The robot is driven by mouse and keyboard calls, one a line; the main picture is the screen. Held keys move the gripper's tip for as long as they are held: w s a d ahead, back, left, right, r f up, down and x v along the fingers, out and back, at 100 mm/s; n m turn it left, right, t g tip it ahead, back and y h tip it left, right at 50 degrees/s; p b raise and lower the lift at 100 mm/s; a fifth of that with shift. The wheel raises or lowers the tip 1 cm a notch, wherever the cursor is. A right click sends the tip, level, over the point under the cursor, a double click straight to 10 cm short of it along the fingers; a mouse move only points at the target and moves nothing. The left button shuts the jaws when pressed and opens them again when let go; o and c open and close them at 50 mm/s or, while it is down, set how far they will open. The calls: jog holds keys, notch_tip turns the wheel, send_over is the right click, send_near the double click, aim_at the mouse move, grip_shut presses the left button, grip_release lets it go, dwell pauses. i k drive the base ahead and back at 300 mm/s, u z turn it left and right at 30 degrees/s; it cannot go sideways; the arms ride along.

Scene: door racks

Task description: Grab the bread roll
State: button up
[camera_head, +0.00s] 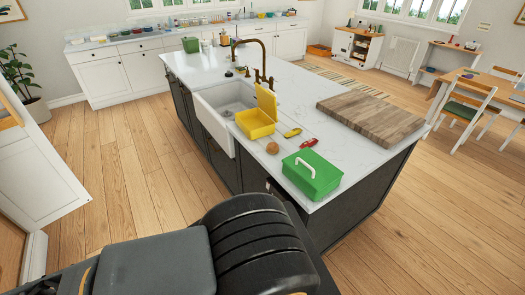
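The bread roll (272,148) is a small brown round thing on the white island counter. It lies near the front edge, between an open yellow box and a green box. My own dark arm parts fill the bottom middle of the view, near the counter's front end. My gripper's fingertips cannot be made out, so I cannot tell whether it is open or shut. Nothing covers the roll.
The yellow box (256,122) has its lid up. The green box (312,174) has a white handle. A yellow item (292,133) and a red item (310,143) lie behind the roll. A wooden board (370,120) lies right. A white sink (222,110) is left. Wooden floor is clear left.

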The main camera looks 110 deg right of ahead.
aim_at(272, 148)
jog(key=z, duration=2.6)
jog(key=i, duration=2.3)
jog(key=z, duration=2.65)
